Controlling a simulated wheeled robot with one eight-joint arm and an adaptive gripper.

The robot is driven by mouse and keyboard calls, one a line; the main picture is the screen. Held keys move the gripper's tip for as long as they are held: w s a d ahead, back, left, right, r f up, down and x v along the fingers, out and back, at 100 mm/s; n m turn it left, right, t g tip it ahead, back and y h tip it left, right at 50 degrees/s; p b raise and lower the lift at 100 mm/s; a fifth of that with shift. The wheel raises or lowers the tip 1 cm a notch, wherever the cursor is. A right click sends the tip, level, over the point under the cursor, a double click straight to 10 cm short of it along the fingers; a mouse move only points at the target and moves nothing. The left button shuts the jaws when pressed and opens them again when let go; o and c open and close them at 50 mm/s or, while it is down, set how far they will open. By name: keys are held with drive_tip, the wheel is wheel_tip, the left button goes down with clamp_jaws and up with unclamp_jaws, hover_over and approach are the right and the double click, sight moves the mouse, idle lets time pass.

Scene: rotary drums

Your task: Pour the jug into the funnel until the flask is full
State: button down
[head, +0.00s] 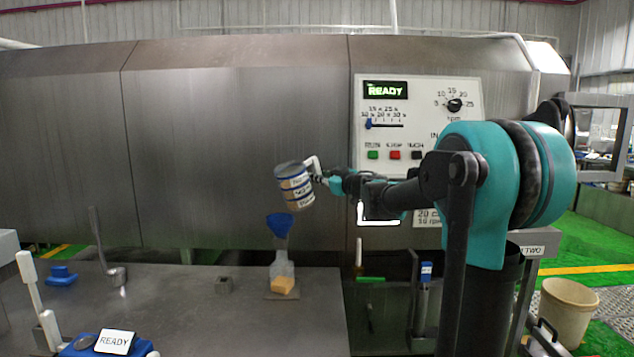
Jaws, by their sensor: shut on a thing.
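The jug (296,187) is a blue-rimmed container with pale label bands. It is held in the air, slightly tilted, above the funnel. My gripper (318,172) comes from the right and is shut on the jug at its handle side. The blue funnel (280,224) sits in the neck of the clear flask (282,268), just below the jug and apart from it. Tan contents (283,285) fill the lower part of the flask. The flask stands upright on a small flat plate on the bench. No stream shows between jug and funnel. The jug's inside is hidden.
A tap-like spout (108,262) stands left. The steel drum housing and control panel (415,120) rise behind. The middle bench is mostly clear.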

sight(317, 161)
wheel_tip(317, 161, up, 3)
drive_tip(key=n, duration=0.3)
drive_tip(key=shift+d+f, duration=0.1)
drive_tip(key=shift+f, duration=0.05)
drive_tip(key=shift+s+a+r+n, duration=0.1)
drive_tip(key=shift+a+r+n, duration=0.1)
drive_tip(key=shift+r+n, duration=0.7)
drive_tip(key=shift+f, duration=0.2)
drive_tip(key=shift+s+a+r+n, duration=0.15)
drive_tip(key=shift+n, duration=0.4)
drive_tip(key=shift+s+a+r+n, duration=0.15)
drive_tip(key=shift+n, duration=0.4)
idle(5.2)
